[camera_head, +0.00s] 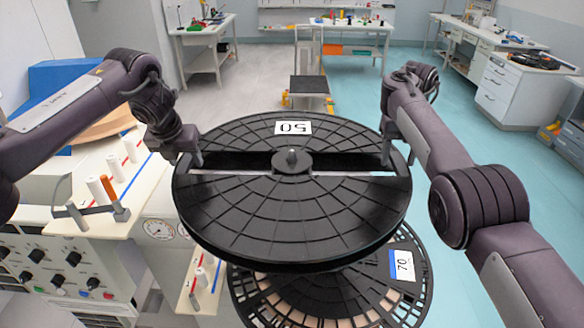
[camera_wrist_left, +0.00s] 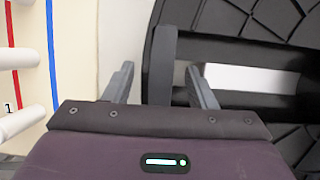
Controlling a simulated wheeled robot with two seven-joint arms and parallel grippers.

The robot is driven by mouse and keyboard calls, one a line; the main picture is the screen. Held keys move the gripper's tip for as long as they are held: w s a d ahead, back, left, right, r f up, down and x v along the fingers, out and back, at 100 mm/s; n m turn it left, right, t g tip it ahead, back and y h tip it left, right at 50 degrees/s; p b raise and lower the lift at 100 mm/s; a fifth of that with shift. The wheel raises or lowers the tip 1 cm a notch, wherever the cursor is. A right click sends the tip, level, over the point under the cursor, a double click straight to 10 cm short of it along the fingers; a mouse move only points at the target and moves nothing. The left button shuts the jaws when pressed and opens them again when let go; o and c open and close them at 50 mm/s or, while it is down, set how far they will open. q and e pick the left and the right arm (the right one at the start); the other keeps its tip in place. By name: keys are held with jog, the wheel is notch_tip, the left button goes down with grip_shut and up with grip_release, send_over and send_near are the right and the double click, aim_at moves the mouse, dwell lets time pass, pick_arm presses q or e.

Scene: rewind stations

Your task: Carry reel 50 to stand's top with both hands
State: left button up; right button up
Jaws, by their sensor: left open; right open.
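Reel 50 (camera_head: 290,215) is a large black reel with ribbed flanges, a central hub and a white label (camera_head: 293,128) reading 50, upside down to me. It lies flat in the middle of the head view, above reel 70. My left gripper (camera_head: 194,158) is at its left rim, by the end of the slot across the reel. In the left wrist view its two fingers (camera_wrist_left: 161,80) are apart, with a black rim part of the reel (camera_wrist_left: 160,55) between them. My right gripper (camera_head: 389,155) is at the right rim and open; its fingertips are partly hidden.
Reel 70 (camera_head: 402,265), black with a blue-edged label, lies below and is partly covered. A machine with knobs and gauges (camera_head: 60,265) and white rollers (camera_head: 98,190) stands close at left. Open floor lies at right.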

pick_arm(q)
jog(key=shift+w+f, duration=0.15)
jog(key=shift+f, duration=0.5)
pick_arm(e)
jog(key=shift+s+f, duration=0.2)
jog(key=shift+f, duration=0.5)
pick_arm(q)
jog(key=shift+w+f, duration=0.15)
jog(key=shift+f, duration=0.15)
pick_arm(e)
jog(key=shift+w+f, duration=0.1)
jog(key=shift+f, duration=0.2)
pick_arm(q)
jog(key=shift+r, duration=0.1)
grip_shut()
pick_arm(e)
grip_shut()
jog(key=shift+r, duration=0.1)
pick_arm(q)
jog(key=shift+r, duration=0.1)
